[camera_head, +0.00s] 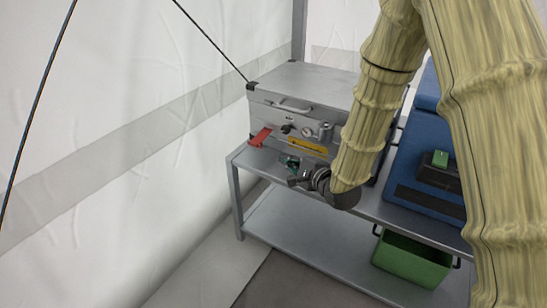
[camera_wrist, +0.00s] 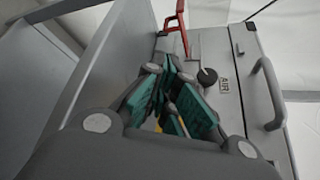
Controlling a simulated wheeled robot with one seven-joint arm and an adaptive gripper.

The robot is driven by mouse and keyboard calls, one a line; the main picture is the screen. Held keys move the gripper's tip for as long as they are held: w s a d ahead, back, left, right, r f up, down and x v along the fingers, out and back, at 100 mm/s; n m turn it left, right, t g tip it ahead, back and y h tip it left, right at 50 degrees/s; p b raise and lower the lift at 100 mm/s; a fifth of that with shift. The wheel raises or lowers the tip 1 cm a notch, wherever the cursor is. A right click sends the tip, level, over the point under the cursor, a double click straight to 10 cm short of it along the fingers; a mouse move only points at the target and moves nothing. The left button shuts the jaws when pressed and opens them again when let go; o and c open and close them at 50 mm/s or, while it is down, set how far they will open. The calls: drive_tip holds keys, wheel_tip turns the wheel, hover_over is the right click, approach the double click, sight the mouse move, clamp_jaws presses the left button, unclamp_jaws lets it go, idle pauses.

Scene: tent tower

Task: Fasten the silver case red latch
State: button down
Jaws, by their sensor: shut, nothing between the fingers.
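The silver case (camera_head: 300,82) stands on a grey metal table with its lid down. Its red latch (camera_head: 260,137) is at the lower left of the front face and sticks out from it at a slant. In the wrist view the red latch (camera_wrist: 178,24) shows at the top, beyond my fingertips. My gripper (camera_head: 291,164) is in front of the case, below and right of the latch and apart from it. In the wrist view my gripper (camera_wrist: 170,72) has its teal-padded fingers together, with nothing between them. My arm hides the case's right front part.
The case front also carries a handle (camera_head: 292,106), a gauge (camera_head: 326,132) and a yellow label (camera_head: 308,147). A blue case (camera_head: 408,165) stands at the right. A green bin (camera_head: 410,260) is on the lower shelf. The tent wall is close at the left.

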sight(273, 160)
drive_tip(key=shift+a, duration=0.1)
idle(0.3)
drive_tip(key=b+x, duration=0.2)
drive_tip(key=x, duration=0.2)
drive_tip(key=b+x, duration=0.2)
drive_tip(key=x, duration=0.2)
drive_tip(key=shift+w+f, duration=0.15)
drive_tip(key=shift+f, duration=0.1)
drive_tip(key=shift+x, duration=0.75)
drive_tip(key=shift+r+p, duration=0.4)
drive_tip(key=shift+p, duration=0.4)
drive_tip(key=shift+a+f+p, duration=0.1)
drive_tip(key=shift+p, duration=0.7)
